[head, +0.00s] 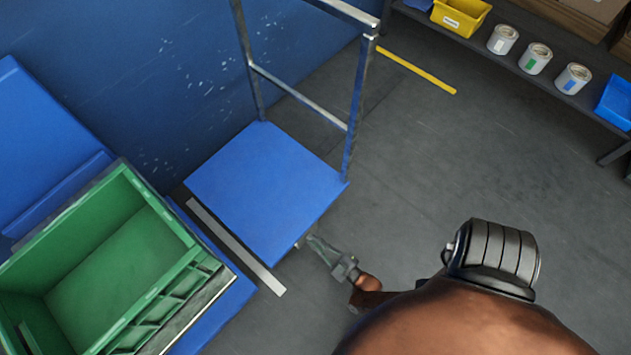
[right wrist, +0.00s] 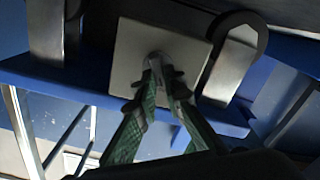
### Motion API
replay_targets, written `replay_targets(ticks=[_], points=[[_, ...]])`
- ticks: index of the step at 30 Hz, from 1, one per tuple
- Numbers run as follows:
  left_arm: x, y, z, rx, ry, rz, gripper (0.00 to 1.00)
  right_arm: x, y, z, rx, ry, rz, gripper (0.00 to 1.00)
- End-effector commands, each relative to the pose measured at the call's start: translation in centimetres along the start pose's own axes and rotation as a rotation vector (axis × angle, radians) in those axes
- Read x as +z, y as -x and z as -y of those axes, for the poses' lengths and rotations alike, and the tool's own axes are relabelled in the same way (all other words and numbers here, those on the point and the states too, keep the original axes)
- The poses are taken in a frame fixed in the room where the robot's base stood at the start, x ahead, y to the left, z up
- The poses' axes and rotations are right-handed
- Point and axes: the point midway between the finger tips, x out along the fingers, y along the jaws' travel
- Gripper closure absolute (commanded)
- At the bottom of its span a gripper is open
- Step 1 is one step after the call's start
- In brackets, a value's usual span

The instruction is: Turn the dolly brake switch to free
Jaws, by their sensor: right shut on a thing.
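The dolly is a blue platform (head: 265,190) with a metal push frame (head: 357,100) at its far side. My right gripper (head: 312,241) is low at the platform's near corner. In the right wrist view, a square metal plate (right wrist: 127,62) sits under the blue deck edge. A small brake switch (right wrist: 156,57) stands at the plate's middle. My right gripper (right wrist: 165,75) has its green fingers closed together on it, hiding most of it. I cannot tell which way the switch is turned. My left gripper is not in view.
A green crate (head: 190,232) stands on a blue surface at left. A grey strip (head: 235,246) lies between it and the dolly. A shelf at upper right holds white cans (head: 535,58) and a yellow bin (head: 461,14). The floor (head: 470,150) right of the dolly is clear.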

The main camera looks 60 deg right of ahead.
Motion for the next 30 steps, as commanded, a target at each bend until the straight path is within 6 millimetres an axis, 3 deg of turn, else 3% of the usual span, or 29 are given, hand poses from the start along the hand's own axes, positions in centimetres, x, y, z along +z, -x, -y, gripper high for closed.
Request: replay_targets(ticks=[4, 5, 12, 30], points=[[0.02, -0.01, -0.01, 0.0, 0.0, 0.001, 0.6, 0.11, 0.09, 0.12, -0.003, 0.0, 0.004, 1.0], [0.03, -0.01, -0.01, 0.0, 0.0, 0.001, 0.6, 0.11, 0.09, 0.13, -0.003, 0.0, 0.004, 0.89], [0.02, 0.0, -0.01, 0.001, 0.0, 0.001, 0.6, 0.06, 0.05, 0.07, -0.002, -0.001, 0.002, 0.73], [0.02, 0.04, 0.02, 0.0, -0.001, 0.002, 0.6, 0.0, 0.0, 0.0, -0.001, -0.009, 0.0, 0.73]])
